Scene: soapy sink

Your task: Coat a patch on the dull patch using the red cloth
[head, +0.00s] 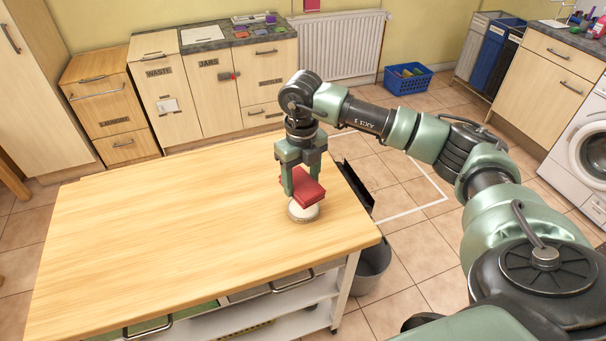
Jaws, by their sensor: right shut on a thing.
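My right gripper (303,182) comes in from the right and points down over the wooden worktop. It is shut on the red cloth (308,190), a folded red block between its fingers. Just below the cloth is a small round pale disc or dish (303,213) on the worktop near its right end. The cloth hides part of the disc, and I cannot tell whether the two touch. I cannot make out a dull patch on the worktop. My left gripper is not in view.
The wooden worktop (170,230) is otherwise bare. A grey bucket (371,272) stands on the floor by its right end. Cabinets (215,100) and a radiator (340,47) line the back wall, with a blue basket (407,83) on the floor.

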